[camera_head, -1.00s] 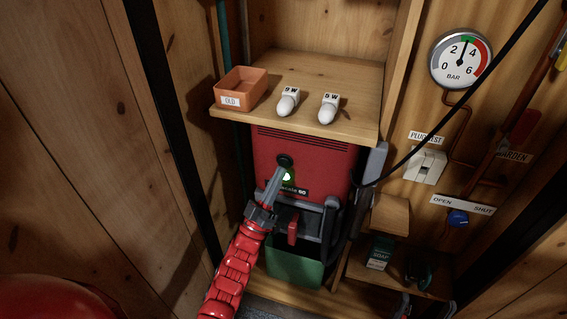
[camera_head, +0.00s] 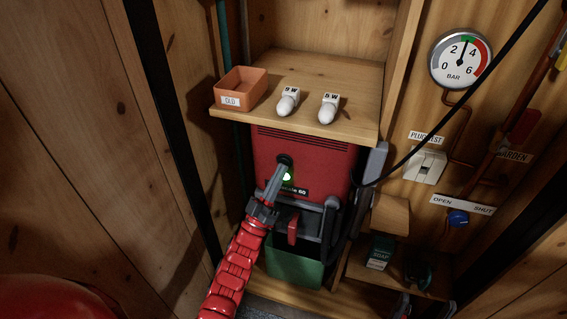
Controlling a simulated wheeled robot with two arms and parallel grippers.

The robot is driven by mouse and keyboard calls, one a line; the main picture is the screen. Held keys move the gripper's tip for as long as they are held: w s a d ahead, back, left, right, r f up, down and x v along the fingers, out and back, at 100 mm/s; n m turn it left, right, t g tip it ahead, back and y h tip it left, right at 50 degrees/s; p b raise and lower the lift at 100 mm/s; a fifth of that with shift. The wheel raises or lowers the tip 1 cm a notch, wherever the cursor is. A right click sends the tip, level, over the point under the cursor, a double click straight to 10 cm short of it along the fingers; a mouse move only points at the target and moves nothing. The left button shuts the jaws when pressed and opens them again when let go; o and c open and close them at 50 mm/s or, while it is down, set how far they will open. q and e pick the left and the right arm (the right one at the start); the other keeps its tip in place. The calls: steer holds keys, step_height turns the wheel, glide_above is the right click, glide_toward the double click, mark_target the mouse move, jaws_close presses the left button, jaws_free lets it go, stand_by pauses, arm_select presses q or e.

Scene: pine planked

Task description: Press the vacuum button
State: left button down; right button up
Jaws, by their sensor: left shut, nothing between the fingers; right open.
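The red vacuum (camera_head: 325,163) stands under the wooden shelf, with dark vent slots along its top. A dark round fitting (camera_head: 285,160) sits on its front, and a small lit green spot (camera_head: 286,176) glows just below it. My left gripper (camera_head: 279,172) is shut and empty, its tips at the lit spot and partly covering the area and the label beside it. I cannot tell whether the tips touch the button. My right gripper (camera_head: 426,304) is open at the bottom edge, only partly in view.
Two white bulbs (camera_head: 288,101) (camera_head: 329,108) and an orange box (camera_head: 241,91) stand on the shelf (camera_head: 348,82). A green bin (camera_head: 294,267) is below the vacuum. A black cable (camera_head: 455,102) crosses the right side, near a white switch (camera_head: 425,165) and a gauge (camera_head: 460,60).

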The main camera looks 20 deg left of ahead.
arm_select(q)
steer(key=shift+w, duration=0.3)
steer(key=shift+s, duration=0.15)
stand_by(0.5)
steer(key=shift+s+p, duration=0.35)
steer(key=shift+s, duration=0.4)
steer(key=s+p, duration=0.1)
steer(key=s, duration=0.4)
steer(key=shift+a+p, duration=0.1)
steer(key=shift+p, duration=0.3)
stand_by(0.4)
